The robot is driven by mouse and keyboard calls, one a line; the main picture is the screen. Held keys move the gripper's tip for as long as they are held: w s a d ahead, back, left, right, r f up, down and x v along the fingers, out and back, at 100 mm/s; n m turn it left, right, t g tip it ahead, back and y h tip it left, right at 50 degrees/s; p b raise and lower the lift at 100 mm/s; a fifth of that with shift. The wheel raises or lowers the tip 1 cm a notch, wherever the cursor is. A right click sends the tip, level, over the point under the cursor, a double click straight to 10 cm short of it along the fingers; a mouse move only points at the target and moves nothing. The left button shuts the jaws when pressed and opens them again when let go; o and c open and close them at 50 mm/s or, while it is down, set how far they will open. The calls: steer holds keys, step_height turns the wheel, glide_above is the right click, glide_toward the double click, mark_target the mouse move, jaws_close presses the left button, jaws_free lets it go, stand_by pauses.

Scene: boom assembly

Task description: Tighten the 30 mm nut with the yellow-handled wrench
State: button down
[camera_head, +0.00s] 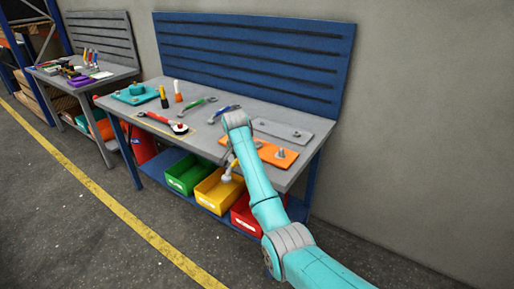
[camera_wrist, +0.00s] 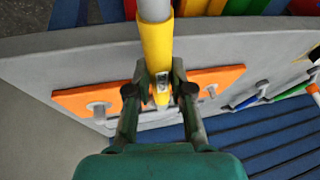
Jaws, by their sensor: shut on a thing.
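In the wrist view my gripper (camera_wrist: 160,88) is shut on the yellow handle of the wrench (camera_wrist: 157,45). The wrench's grey shaft runs out of the top of the picture, so its far end is not seen there. An orange plate (camera_wrist: 75,97) lies beyond the fingers, with a grey nut or bolt on each side of the gripper. In the head view the orange plate (camera_head: 286,161) is at the bench's front right, with a nut (camera_head: 280,154) on its right part. My arm hides part of the plate. Which nut is the 30 mm one cannot be told.
On the grey bench (camera_head: 205,140) lie red (camera_head: 178,127), green (camera_head: 192,105) and blue (camera_head: 222,113) handled tools, left of my arm. A grey plate (camera_head: 283,130) lies behind the orange one. Green (camera_head: 187,174), yellow and red bins stand below. A blue backboard (camera_head: 255,60) rises behind.

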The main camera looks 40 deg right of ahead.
steer(key=shift+w, duration=0.1)
stand_by(0.3)
steer(key=shift+w+a+m, duration=0.15)
steer(key=shift+w+m, duration=0.2)
steer(key=shift+m, duration=0.05)
steer(key=shift+w+a, duration=0.1)
steer(key=shift+w+a+m, duration=0.1)
steer(key=shift+w+m, duration=0.2)
stand_by(0.3)
steer(key=shift+w, duration=0.1)
steer(key=shift+w+a+m+g+h, duration=0.15)
steer(key=shift+w+m+g+h, duration=0.15)
steer(key=shift+w+m+h, duration=0.1)
stand_by(0.6)
steer(key=shift+w+a+m, duration=0.15)
steer(key=shift+w+m, duration=0.15)
steer(key=shift+w, duration=0.1)
